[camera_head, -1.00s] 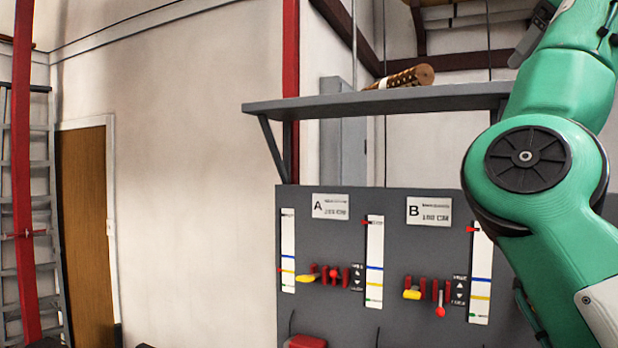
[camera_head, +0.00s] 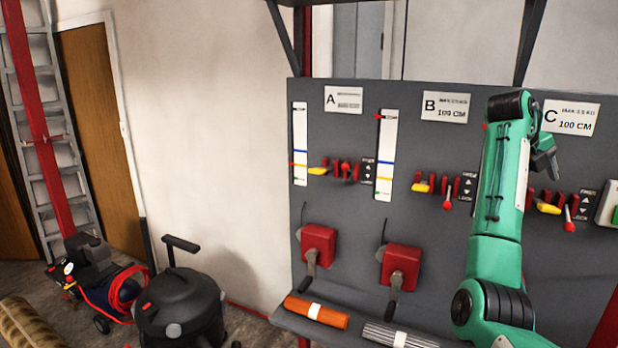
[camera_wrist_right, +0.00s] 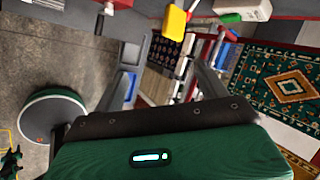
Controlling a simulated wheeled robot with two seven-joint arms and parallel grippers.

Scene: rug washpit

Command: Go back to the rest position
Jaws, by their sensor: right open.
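My right arm stands in front of the right part of a dark grey panel (camera_head: 340,205) in the head view. It rises from the lower right and bends over at the top. My right gripper (camera_head: 546,163) hangs on the right side of the bend, near label C (camera_head: 573,117), and is partly hidden by the arm. In the right wrist view the two fingers of the right gripper (camera_wrist_right: 166,78) are spread apart, with nothing between them. My left gripper is in neither view.
Red boxes with levers (camera_head: 318,243) stick out of the panel. An orange roll (camera_head: 316,312) lies on the ledge below. A black vacuum (camera_head: 180,308) and a compressor (camera_head: 92,275) stand on the floor at left. Patterned rugs (camera_wrist_right: 285,90) show in the wrist view.

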